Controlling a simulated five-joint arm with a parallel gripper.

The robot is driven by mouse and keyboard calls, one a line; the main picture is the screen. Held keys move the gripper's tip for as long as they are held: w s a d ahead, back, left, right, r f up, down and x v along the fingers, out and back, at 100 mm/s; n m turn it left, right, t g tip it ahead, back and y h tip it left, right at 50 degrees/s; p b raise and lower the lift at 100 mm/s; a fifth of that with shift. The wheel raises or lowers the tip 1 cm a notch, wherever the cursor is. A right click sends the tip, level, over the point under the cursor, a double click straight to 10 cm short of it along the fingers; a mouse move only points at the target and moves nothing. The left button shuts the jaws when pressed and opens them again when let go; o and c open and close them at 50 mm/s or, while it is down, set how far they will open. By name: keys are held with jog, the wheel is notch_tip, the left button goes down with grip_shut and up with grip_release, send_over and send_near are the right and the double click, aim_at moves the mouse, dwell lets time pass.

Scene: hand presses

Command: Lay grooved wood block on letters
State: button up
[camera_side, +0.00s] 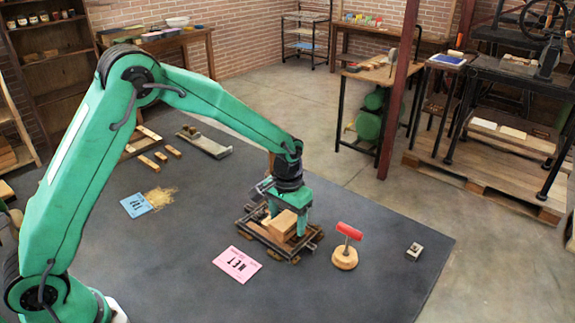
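The wood block (281,226) is light brown and sits within or just above a dark, low frame (252,232) on the dark table. Any groove in the block is too small to make out. The letters cannot be seen; the block and my gripper cover much of the frame's inside. My gripper (289,212) points down at the block from behind. One green finger is close against the block's right side, and the other is mostly hidden. I cannot tell whether the fingers grip the block.
A pink card (237,265) lies just front-left of the frame. A blue card (136,205) and loose wooden strips (161,156) lie left. The front table is clear.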

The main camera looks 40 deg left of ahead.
aim_at(285, 218)
jog(key=shift+r, duration=0.1)
notch_tip(285, 218, up, 12)
dwell(0.9)
jog(key=shift+r, duration=0.15)
dwell(0.3)
jog(key=s+a+r+t, duration=0.3)
jog(key=s+a+r, duration=0.3)
jog(key=s+r, duration=0.45)
jog(key=s+a+f+t, duration=0.1)
jog(key=s+a, duration=0.1)
jog(key=s, duration=0.5)
jog(key=s+a+t, duration=0.1)
jog(key=s, duration=0.7)
jog(key=shift+a+f+t, duration=0.3)
jog(key=shift+a+f, duration=0.05)
